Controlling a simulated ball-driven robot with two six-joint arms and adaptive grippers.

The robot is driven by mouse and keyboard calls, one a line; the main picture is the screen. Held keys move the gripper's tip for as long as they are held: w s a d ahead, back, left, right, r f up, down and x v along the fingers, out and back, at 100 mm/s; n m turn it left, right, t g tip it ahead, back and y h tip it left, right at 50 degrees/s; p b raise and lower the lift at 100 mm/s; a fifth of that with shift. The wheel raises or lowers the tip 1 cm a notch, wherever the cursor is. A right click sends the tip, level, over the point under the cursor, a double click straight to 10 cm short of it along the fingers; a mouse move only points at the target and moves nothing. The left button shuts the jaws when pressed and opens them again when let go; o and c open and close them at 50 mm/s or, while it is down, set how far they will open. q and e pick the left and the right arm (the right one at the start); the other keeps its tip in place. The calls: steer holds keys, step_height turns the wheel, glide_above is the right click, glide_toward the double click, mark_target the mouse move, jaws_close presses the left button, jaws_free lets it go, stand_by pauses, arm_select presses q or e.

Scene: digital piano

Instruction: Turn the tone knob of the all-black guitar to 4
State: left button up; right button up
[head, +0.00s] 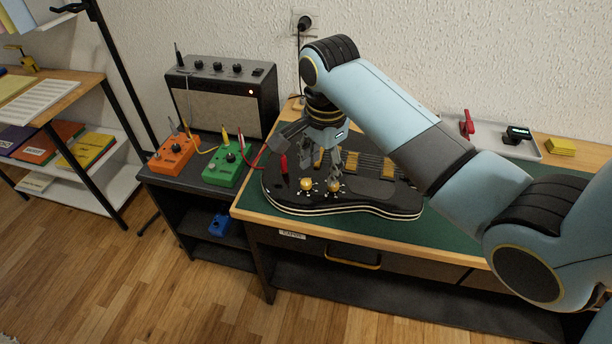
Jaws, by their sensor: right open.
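The black guitar (393,200) lies flat on the green-topped bench, its body edge toward the front. Two gold knobs with white scale marks around them, a left knob (306,184) and a right knob (334,186), sit on its front part. Which one is the tone knob, and what they are set to, is too small to read. My right gripper (318,174) is open and points down over the guitar, its fingertips close to the knobs. I cannot tell whether it touches either. It partly hides the gold pickups behind. My left gripper is not in view.
A red plug and cable (283,163) are at the guitar's left end. An orange pedal (173,155) and a green pedal (226,164) stand left, before an amplifier (222,105). A tray (487,127) with small tools and a yellow block (561,147) lie at back right.

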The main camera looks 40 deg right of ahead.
mark_target(306, 182)
steer(key=w+m, duration=0.6)
steer(key=shift+g, duration=0.4)
steer(key=f, duration=0.3)
steer(key=f+b, duration=0.1)
steer(key=f, duration=0.5)
steer(key=shift+d+f+b, duration=0.3)
steer(key=shift+b, duration=0.05)
steer(key=shift+s, duration=0.1)
steer(key=shift+c, duration=0.2)
jaws_close()
